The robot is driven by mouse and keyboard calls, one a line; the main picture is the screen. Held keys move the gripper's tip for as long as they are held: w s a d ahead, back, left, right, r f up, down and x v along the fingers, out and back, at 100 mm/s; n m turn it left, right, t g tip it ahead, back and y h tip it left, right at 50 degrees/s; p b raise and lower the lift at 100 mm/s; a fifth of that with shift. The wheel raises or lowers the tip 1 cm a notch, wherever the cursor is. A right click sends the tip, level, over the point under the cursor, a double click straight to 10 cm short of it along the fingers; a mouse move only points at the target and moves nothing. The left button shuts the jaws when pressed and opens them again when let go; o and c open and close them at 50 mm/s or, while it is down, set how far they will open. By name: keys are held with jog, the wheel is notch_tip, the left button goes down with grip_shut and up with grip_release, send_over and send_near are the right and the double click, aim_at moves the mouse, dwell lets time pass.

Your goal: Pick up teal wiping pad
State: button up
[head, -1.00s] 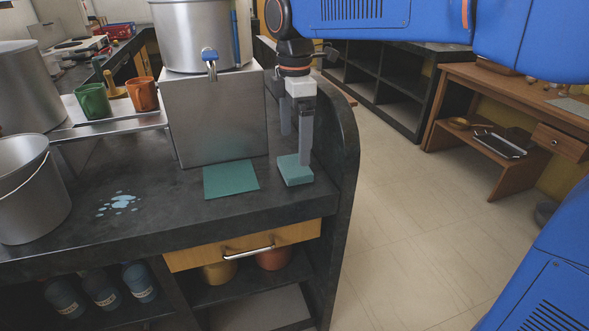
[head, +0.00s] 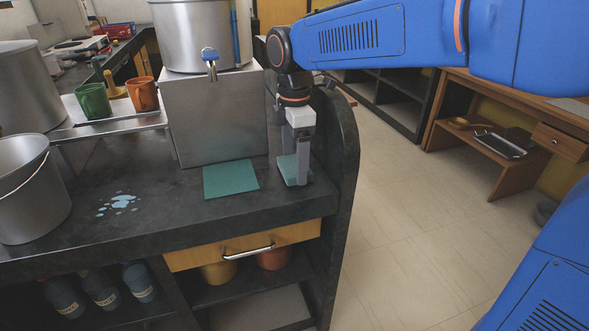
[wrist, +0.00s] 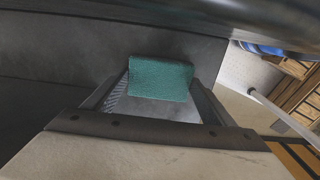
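The teal wiping pad (head: 287,167) is a small block on the dark counter near its right end. It lies just right of a flat teal mat (head: 230,179). My gripper (head: 293,170) points down over the pad, with its fingers lowered to either side of it and partly hiding it. The wrist view shows the pad (wrist: 160,78) between the two fingertips of my gripper (wrist: 160,88). The fingers look spread. Whether they touch the pad's sides is not clear.
A steel box (head: 215,118) with a large canister (head: 195,35) on top stands just behind. Light blue spill spots (head: 118,204) and a steel bucket (head: 30,190) are at left. The counter's raised right edge (head: 343,150) is close to my gripper.

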aim_at(294, 165)
jog(key=c, duration=0.4)
notch_tip(294, 165, up, 10)
dwell(0.5)
jog(key=shift+o, duration=0.6)
